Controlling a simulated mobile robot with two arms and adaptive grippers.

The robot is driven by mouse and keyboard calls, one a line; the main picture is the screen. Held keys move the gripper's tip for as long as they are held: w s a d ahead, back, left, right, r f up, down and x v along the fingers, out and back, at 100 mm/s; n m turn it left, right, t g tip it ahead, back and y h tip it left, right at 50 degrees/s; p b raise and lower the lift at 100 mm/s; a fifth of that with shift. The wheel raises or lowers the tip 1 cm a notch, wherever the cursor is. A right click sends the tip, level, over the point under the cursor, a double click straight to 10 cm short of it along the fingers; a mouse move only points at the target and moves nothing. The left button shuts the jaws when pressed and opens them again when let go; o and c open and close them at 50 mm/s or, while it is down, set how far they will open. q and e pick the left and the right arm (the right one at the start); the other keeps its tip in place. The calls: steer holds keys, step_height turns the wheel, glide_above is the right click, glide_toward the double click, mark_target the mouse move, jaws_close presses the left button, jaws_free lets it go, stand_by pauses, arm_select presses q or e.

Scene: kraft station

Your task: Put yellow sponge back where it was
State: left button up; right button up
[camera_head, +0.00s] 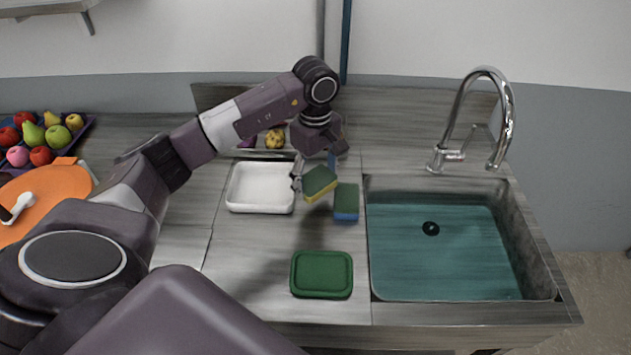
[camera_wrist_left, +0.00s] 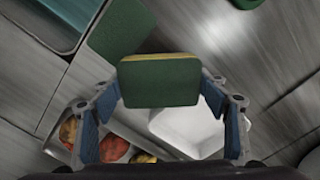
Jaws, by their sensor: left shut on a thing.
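The yellow sponge (camera_head: 320,184) has a green top and a yellow underside. My left gripper (camera_head: 304,180) is shut on it and holds it tilted above the counter, between the white tray and the other sponge. In the left wrist view the yellow sponge (camera_wrist_left: 160,84) sits between the blue-padded fingers of my left gripper (camera_wrist_left: 160,100), its green face toward the camera. A blue sponge (camera_head: 346,202) with a green top stands on the counter just right of it, by the sink's left edge. My right gripper is not in view.
A white tray (camera_head: 261,208) lies left of the sponges, a green lidded box (camera_head: 321,274) in front. The sink (camera_head: 440,255) and faucet (camera_head: 450,153) are at right. Fruit lies in a tray behind (camera_head: 275,139). An orange board (camera_head: 50,197) and more fruit are at left.

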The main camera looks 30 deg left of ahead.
arm_select(q)
steer(key=shift+f, duration=0.9)
steer(key=shift+a, duration=0.1)
steer(key=shift+f, duration=0.1)
steer(key=shift+f, duration=0.15)
steer(key=o, duration=1.2)
steer(key=shift+r, duration=0.2)
